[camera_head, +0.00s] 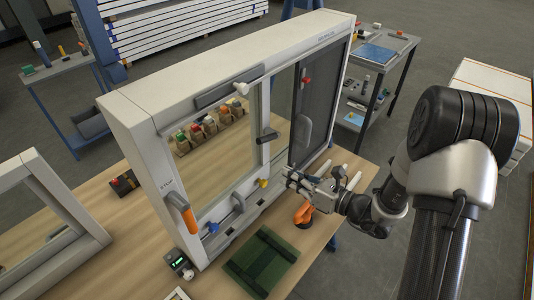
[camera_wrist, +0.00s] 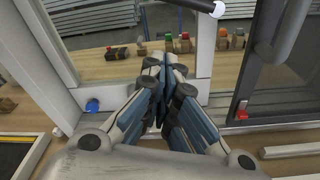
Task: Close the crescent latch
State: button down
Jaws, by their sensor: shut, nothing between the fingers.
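The window-like frame (camera_head: 215,68) stands upright on the wooden bench. A dark lever (camera_head: 267,136), which looks like the crescent latch, sits on its middle upright and points sideways to the right. A dark bar with a pale round end (camera_wrist: 218,10) at the top of the wrist view may be the same lever. My gripper (camera_head: 288,176) is shut and empty, below and slightly right of the lever and apart from it in the head view. In the wrist view my gripper's fingers (camera_wrist: 165,68) are together in front of the lower frame and hide part of it.
The frame also carries an orange handle (camera_head: 182,212), a blue knob (camera_head: 213,228), a yellow knob (camera_head: 263,183), a red knob (camera_head: 307,80) and a grey pull handle (camera_head: 305,122).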

dwell(0.3)
jog(key=b+x, duration=0.2)
jog(key=x, duration=0.8)
jog(key=r, duration=0.1)
jog(key=d+r, duration=0.1)
jog(key=r, duration=0.1)
jog(key=shift+w+d+r, duration=0.2)
jog(key=shift+w+r, duration=0.1)
jog(key=shift+r, duration=0.1)
